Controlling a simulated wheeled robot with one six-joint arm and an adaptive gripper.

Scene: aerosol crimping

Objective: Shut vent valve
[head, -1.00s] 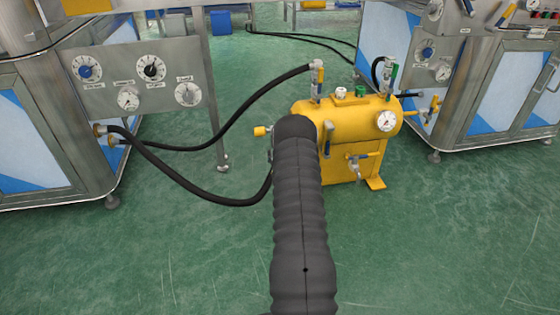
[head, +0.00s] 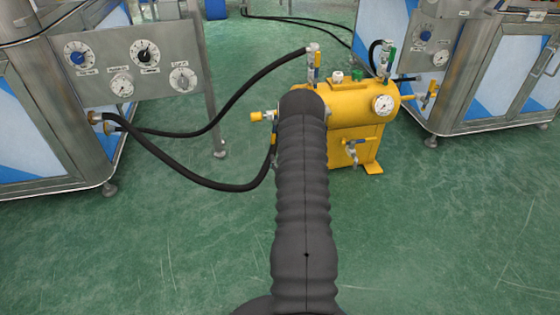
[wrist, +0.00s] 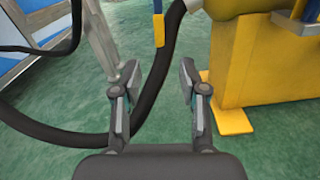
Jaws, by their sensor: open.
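The yellow tank (head: 345,145) stands on the floor with several small valves; I cannot read which is the vent valve. A yellow-and-blue lever (wrist: 158,30) hangs at the top middle of the wrist view, beyond my gripper. A front lower valve (head: 351,152) sits on the tank's face, and valves with coloured levers (head: 389,62) stand on top. My gripper (wrist: 160,88) is open and empty, fingers apart, short of the lever and left of the tank's yellow base. In the head view my arm hides the gripper and part of the tank's left end.
Black hoses (head: 215,185) run from the gauge panel (head: 130,72) on the left to the tank; one passes behind my fingers in the wrist view. A steel cabinet (head: 500,85) stands right of the tank. The green floor (head: 430,230) in front is clear.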

